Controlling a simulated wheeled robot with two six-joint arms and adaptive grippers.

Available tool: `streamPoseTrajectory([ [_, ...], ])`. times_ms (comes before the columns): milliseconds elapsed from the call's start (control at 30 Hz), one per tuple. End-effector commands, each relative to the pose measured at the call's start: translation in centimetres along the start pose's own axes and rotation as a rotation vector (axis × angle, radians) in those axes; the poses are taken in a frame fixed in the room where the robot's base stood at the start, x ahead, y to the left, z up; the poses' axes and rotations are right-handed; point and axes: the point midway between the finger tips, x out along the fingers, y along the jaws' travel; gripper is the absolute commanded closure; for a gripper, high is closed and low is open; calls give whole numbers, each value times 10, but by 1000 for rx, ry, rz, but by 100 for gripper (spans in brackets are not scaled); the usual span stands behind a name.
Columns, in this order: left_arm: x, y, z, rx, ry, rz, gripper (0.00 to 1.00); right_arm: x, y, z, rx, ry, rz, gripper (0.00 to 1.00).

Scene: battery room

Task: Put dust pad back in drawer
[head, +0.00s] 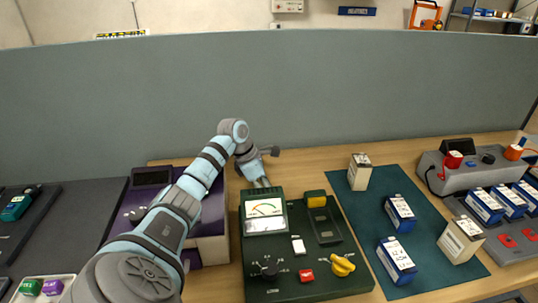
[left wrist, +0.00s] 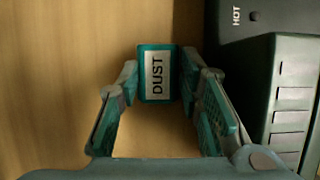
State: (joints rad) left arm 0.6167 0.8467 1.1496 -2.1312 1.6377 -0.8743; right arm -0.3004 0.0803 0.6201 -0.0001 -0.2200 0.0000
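The dust pad (left wrist: 158,75) is a small teal block with a white DUST label. In the left wrist view it lies on the wooden bench, between the tips of my left gripper (left wrist: 160,80). The fingers are spread, one on each side of the pad; I cannot tell whether they touch it. In the head view my left gripper (head: 265,168) is low behind the dark green meter unit, and the pad cannot be made out there. A purple cabinet (head: 213,215) stands left of the meter, partly hidden by my left arm; no open drawer is clearly visible. My right gripper is out of view.
The dark green meter unit (head: 290,270) is close to the gripper; its side (left wrist: 295,100) shows at right in the wrist view. A green mat (head: 365,215) holds several battery blocks. A grey charger (head: 480,170) is at right. A tall grey partition (head: 330,90) closes off the back.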

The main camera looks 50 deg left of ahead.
Motion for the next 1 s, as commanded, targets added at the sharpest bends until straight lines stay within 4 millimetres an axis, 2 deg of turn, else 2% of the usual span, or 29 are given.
streamPoseTrajectory([
  [333, 0, 0, 0, 0, 0, 0, 94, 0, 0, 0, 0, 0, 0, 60],
  [367, 0, 0, 0, 0, 0, 0, 98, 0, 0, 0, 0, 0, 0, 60],
  [667, -8, 0, 4, 1, -1, 1, 98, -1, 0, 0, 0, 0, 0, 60],
  [767, -22, 0, 10, 2, -2, 1, 98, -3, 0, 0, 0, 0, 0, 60],
  [867, -46, 1, 20, 2, -4, 3, 98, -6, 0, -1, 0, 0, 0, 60],
  [1000, -95, 1, 41, 3, -6, 5, 98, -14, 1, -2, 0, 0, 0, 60],
])
